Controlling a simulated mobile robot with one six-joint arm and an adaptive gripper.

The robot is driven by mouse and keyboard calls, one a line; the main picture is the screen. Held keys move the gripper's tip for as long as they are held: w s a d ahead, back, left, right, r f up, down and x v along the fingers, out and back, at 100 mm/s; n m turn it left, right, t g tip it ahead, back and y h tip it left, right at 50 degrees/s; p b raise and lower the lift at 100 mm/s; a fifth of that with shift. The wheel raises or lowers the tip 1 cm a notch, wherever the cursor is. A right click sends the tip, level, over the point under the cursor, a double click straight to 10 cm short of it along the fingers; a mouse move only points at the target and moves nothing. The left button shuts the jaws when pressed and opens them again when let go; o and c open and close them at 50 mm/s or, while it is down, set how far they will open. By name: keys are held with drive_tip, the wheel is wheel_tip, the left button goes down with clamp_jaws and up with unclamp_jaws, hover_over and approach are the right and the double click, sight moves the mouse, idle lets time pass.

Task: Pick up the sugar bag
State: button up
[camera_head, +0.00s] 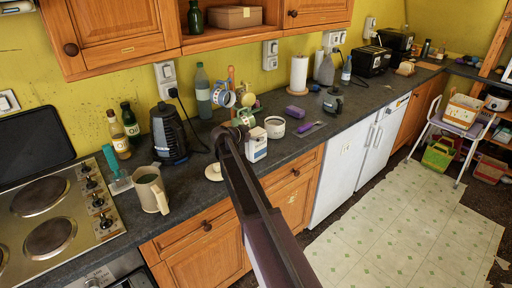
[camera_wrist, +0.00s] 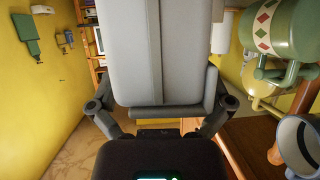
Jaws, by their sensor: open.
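The sugar bag (camera_head: 256,145) looks like a small white upright packet with blue markings on the dark counter. In the wrist view a pale grey block with a vertical seam, apparently the sugar bag (camera_wrist: 160,55), fills the space ahead of my gripper. My gripper (camera_head: 240,136) is at the left side of the bag in the head view, its arm reaching up from below. In the wrist view my gripper (camera_wrist: 160,85) is open, with one finger on each side of the bag. I cannot tell whether the fingers touch it.
A mug tree with mugs (camera_head: 223,94) stands close behind; a green patterned mug (camera_wrist: 283,35) is at right in the wrist view. A beige jug (camera_head: 150,188) and black kettle (camera_head: 168,135) stand left.

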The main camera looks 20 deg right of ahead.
drive_tip(key=c, duration=1.1)
drive_tip(key=shift+r, duration=0.25)
wheel_tip(320, 180, up, 3)
drive_tip(key=p, duration=0.3)
drive_tip(key=shift+p, duration=0.3)
drive_tip(key=shift+s+r, duration=0.2)
drive_tip(key=shift+r, duration=0.05)
drive_tip(key=s+a, duration=0.1)
drive_tip(key=s, duration=0.4)
drive_tip(key=s+a+p, duration=0.1)
drive_tip(key=s, duration=0.4)
drive_tip(key=s+a+r, duration=0.1)
drive_tip(key=s, duration=0.4)
drive_tip(key=shift+s+a, duration=0.15)
drive_tip(key=shift+a, duration=0.05)
